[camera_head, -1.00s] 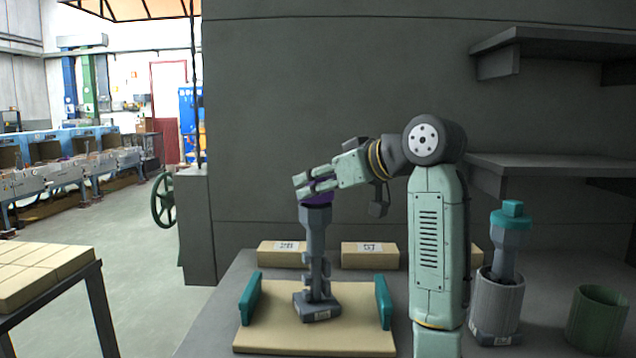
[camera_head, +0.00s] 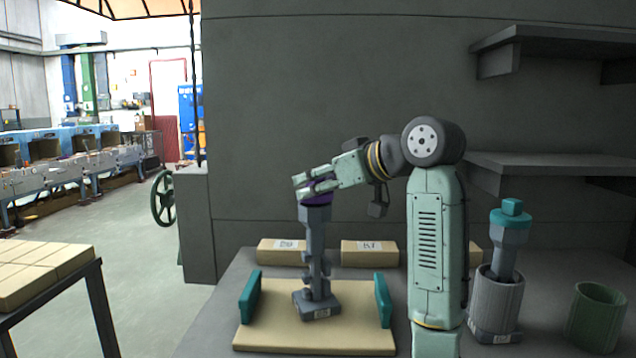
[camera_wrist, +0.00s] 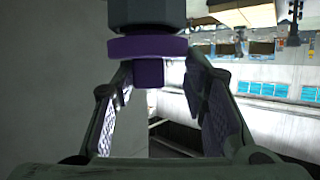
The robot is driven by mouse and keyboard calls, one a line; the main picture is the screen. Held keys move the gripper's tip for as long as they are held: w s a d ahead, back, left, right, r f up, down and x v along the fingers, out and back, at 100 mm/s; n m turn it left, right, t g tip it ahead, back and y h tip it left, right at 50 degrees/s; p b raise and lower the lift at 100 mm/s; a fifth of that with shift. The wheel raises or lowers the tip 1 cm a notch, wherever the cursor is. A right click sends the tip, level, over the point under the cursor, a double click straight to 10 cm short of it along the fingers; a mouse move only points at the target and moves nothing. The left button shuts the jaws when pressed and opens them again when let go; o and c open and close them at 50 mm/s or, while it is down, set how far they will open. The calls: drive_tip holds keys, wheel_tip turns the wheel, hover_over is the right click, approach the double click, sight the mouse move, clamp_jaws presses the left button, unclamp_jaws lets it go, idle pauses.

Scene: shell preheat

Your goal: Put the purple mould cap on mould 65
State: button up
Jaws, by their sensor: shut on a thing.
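The purple mould cap (camera_head: 318,199) is at the top end of a tall grey mould (camera_head: 315,240). The mould stands upright on a beige board (camera_head: 270,335); the label on its foot is too small to read. My gripper (camera_head: 303,188) is at the cap, coming from the right, and is shut on it. In the wrist view the purple cap (camera_wrist: 148,47) lies against the dark faceted end of the mould (camera_wrist: 147,12), with no clear gap. Its square knob sits between the fingers of my gripper (camera_wrist: 160,85).
Teal blocks (camera_head: 250,297) (camera_head: 383,300) flank the mould on the board. Beige bricks with labels (camera_head: 370,258) lie behind. At right, a teal-capped mould (camera_head: 508,240) stands in a grey cup (camera_head: 497,310), beside a green cup (camera_head: 597,320). Shelves (camera_head: 550,165) jut from the wall.

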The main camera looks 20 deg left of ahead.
drive_tip(key=shift+f, duration=0.45)
drive_tip(key=o, duration=0.9)
drive_tip(key=shift+p+v, duration=1.05)
drive_tip(key=shift+v, duration=4.45)
drive_tip(key=shift+a+r, duration=0.1)
